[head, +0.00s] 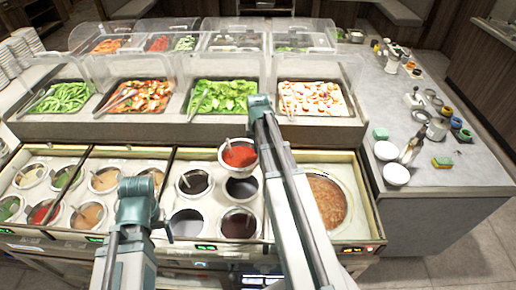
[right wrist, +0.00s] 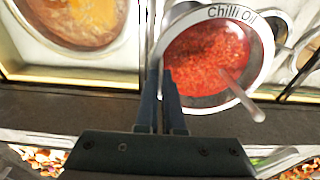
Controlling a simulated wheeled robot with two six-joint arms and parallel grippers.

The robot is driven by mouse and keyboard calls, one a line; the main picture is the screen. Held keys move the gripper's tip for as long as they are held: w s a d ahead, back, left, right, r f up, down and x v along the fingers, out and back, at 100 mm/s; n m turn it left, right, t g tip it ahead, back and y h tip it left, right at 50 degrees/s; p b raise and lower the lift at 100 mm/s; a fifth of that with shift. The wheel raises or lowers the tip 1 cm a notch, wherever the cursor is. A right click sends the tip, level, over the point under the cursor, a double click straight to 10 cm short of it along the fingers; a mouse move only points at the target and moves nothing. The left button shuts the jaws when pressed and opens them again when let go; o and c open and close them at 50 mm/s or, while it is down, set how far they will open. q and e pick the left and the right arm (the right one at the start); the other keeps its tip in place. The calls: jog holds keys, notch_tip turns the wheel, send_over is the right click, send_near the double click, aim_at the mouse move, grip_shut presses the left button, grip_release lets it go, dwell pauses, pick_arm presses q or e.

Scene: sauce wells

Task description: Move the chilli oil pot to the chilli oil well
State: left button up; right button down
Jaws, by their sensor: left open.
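The chilli oil pot (head: 240,153) is a round pale pot of red sauce with a spoon, above the back edge of the sauce counter in the head view. Its rim reads "Chilli Oil" in the right wrist view (right wrist: 228,65). My right gripper (right wrist: 162,80) is shut on the pot's near-left rim there; in the head view its fingers are hidden behind my arm. Two wells without spoons, one dark (head: 241,188) and one at the front (head: 187,223), look empty; I cannot read their labels. My left gripper (head: 140,196) is open over the front left wells.
Pots of dark sauce with spoons stand at the back left (head: 195,182) and front right (head: 238,223) of this section. A large soup pot (head: 328,203) is to the right. Salad trays under clear guards (head: 220,97) stand behind the counter.

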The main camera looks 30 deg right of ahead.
jog(key=shift+r+p, duration=0.4)
jog(key=shift+r, duration=0.25)
jog(key=s+a+n, duration=0.2)
jog(key=a+n, duration=0.4)
jog(key=a, duration=2.1)
jog(key=shift+s+y, duration=0.2)
jog(key=shift+y, duration=0.1)
jog(key=shift+a+f, duration=0.1)
jog(key=shift+f, duration=0.15)
